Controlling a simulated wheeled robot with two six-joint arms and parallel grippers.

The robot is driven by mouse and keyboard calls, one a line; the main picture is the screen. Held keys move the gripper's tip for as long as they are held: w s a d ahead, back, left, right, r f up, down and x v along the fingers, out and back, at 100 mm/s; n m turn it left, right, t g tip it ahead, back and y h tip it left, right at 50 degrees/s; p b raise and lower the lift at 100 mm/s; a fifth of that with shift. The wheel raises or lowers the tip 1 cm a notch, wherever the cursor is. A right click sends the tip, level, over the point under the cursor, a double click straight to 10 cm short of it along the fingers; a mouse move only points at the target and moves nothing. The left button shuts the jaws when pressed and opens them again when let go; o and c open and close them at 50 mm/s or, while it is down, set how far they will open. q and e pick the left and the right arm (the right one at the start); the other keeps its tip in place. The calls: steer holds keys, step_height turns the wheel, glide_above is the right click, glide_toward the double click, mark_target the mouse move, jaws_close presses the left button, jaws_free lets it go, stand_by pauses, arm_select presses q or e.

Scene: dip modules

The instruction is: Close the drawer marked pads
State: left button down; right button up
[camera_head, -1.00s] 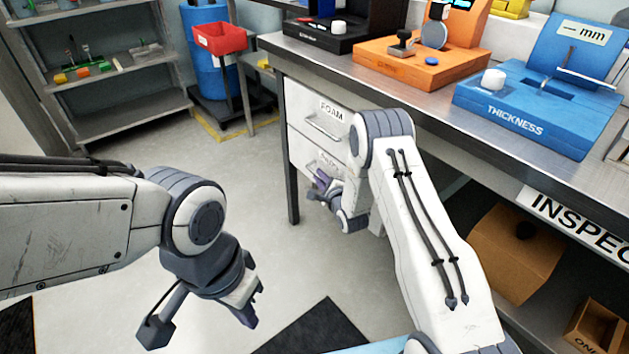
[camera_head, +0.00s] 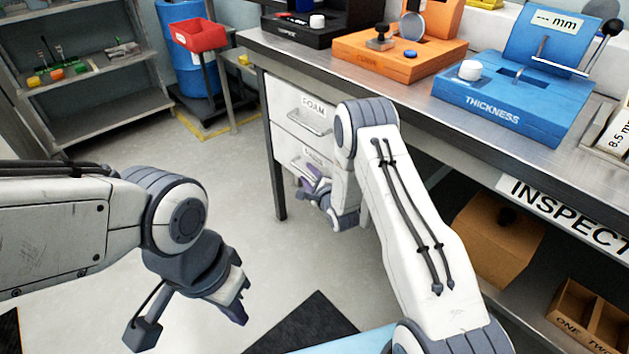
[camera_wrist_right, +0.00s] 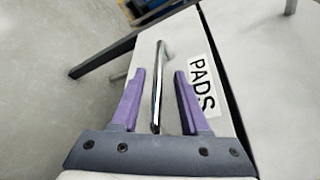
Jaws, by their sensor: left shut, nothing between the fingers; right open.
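The pads drawer (camera_wrist_right: 215,110) fills much of the right wrist view, with its white front and a black-lettered PADS label (camera_wrist_right: 202,86). Its metal bar handle (camera_wrist_right: 159,85) lies between the two purple fingers of my right gripper (camera_wrist_right: 160,95), which is open. In the head view the drawer front (camera_head: 290,150) sits below the foam drawer (camera_head: 300,105), partly hidden by my right gripper (camera_head: 312,185) and forearm. I cannot tell how far the drawer stands out. My left gripper (camera_head: 238,305) is shut and empty, low at the left over the floor.
The metal workbench (camera_head: 400,105) carries a black device (camera_head: 310,30), an orange device (camera_head: 385,60) and a blue thickness gauge (camera_head: 510,105). Cardboard boxes (camera_head: 497,245) stand on its lower shelf. A bench leg (camera_head: 277,185) stands left of the drawers. The floor left of it is clear.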

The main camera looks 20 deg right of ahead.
steer(key=p+v, duration=0.1)
steer(key=v, duration=0.7)
steer(key=shift+s, duration=0.2)
steer(key=a+r+n+g, duration=0.4)
steer(key=a+r+n, duration=0.2)
steer(key=a+n, duration=0.2)
steer(key=s+a+r+n+g, duration=0.4)
steer(key=s+a+r+n, duration=0.15)
steer(key=s+n, duration=0.35)
steer(key=s+r+n+g, duration=0.2)
steer(key=s+r+n, duration=0.15)
steer(key=s, duration=0.55)
steer(key=s+r+n+g+h, duration=0.1)
steer(key=s+r+n+g, duration=0.15)
steer(key=s+n, duration=0.45)
steer(key=s+r+n+g, duration=0.2)
steer(key=s+g, duration=0.1)
steer(key=s, duration=0.9)
step_height(320, 180, up, 27)
steer(key=p, duration=2.8)
steer(key=shift+d+r, duration=0.15)
steer(key=shift+d, duration=0.15)
